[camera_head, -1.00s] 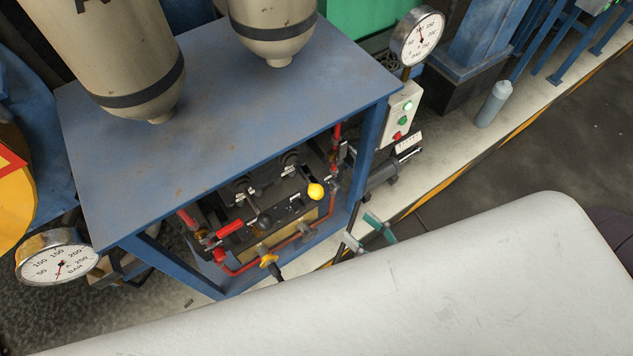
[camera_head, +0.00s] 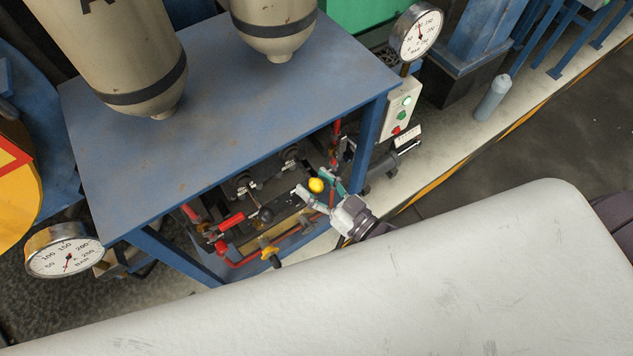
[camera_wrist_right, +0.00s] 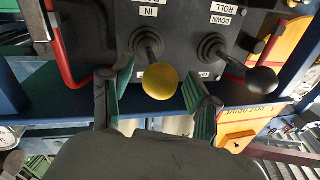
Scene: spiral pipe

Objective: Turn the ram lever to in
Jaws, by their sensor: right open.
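The ram lever has a yellow ball knob (camera_head: 316,186) and stands on the dark control panel inside the blue frame. In the right wrist view its yellow knob (camera_wrist_right: 160,82) is at the middle, below the panel label reading IN. My right gripper (camera_head: 314,190) is open, with its green-padded fingers on either side of the knob. In the wrist view the right gripper (camera_wrist_right: 158,88) shows gaps between both fingers and the knob. My left gripper is out of view.
A lever with a black knob (camera_wrist_right: 262,80), labelled ROLL, is to the right in the wrist view. The blue tabletop (camera_head: 230,90) overhangs the panel. Red handles (camera_head: 230,222) and a yellow-handled valve (camera_head: 269,254) are close by. A red rod (camera_wrist_right: 65,55) is at the wrist view's left.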

